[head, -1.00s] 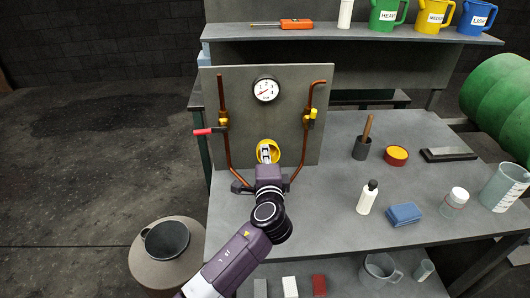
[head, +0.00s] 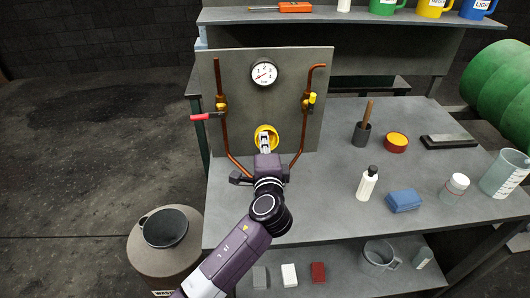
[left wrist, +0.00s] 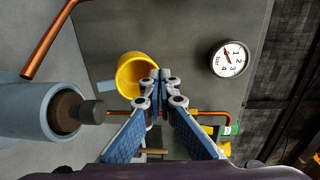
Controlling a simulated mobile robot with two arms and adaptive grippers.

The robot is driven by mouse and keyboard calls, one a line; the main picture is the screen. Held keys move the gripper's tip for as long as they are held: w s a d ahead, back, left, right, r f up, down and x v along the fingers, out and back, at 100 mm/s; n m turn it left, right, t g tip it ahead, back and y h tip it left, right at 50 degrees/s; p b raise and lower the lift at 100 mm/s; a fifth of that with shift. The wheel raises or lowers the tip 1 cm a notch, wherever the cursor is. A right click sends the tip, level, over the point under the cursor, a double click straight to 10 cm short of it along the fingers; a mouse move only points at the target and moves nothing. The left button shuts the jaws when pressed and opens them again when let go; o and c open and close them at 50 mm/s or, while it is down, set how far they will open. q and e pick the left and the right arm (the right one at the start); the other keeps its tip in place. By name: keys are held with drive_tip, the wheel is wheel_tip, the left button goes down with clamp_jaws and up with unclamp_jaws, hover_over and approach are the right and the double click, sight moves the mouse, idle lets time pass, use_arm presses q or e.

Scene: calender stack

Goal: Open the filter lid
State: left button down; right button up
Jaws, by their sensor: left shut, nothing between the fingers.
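The round yellow filter lid (head: 266,132) sits low on the grey upright panel, between the two copper pipes. In the left wrist view the yellow part (left wrist: 128,72) looks like a short hollow cup with a visible rim and inner wall. Whether it is loose or fastened cannot be told. My left gripper (head: 265,137) is in front of the lid and partly covers it. In the left wrist view its fingers (left wrist: 161,76) are together and empty, with tips overlapping the lid's right edge. Contact with the lid cannot be told. My right gripper is in neither view.
A pressure gauge (head: 264,74) is above the lid. A red-handled valve (head: 205,116) and a yellow-handled valve (head: 311,101) flank it. A waste container (head: 146,256) stands left.

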use_arm(q)
drive_tip(key=s, duration=1.1)
drive_tip(key=s+a+f+n+g, duration=0.2)
drive_tip(key=s+a+f+n, duration=0.1)
drive_tip(key=a+f, duration=0.2)
drive_tip(key=s+a+f+n+g+y, duration=0.1)
drive_tip(key=s+a+f+n+g, duration=0.2)
drive_tip(key=s+a+f, duration=0.1)
drive_tip(key=s+a+f+n+g, duration=0.3)
drive_tip(key=s+a+f, duration=0.1)
drive_tip(key=a+f, duration=0.3)
drive_tip(key=shift+s+a+f+n+y, duration=0.1)
drive_tip(key=shift+a+n+y, duration=0.3)
drive_tip(key=shift+a, duration=0.15)
drive_tip(key=s+a+f+n+g+h, duration=0.1)
drive_tip(key=s+a+f+n+g, duration=0.2)
drive_tip(key=s, duration=0.6)
drive_tip(key=s+a+f+n+g+h, duration=0.1)
drive_tip(key=s+a+f+n+g, duration=0.25)
drive_tip(key=s, duration=0.65)
wheel_tip(320, 180, down, 25)
drive_tip(key=s+a, duration=0.2)
drive_tip(key=s+a+f+g, duration=0.1)
drive_tip(key=s+a+f, duration=0.1)
drive_tip(key=s+f, duration=1.4)
drive_tip(key=shift+s+a+f, duration=0.15)
drive_tip(key=shift+s+a, duration=0.2)
drive_tip(key=shift+s, duration=0.05)
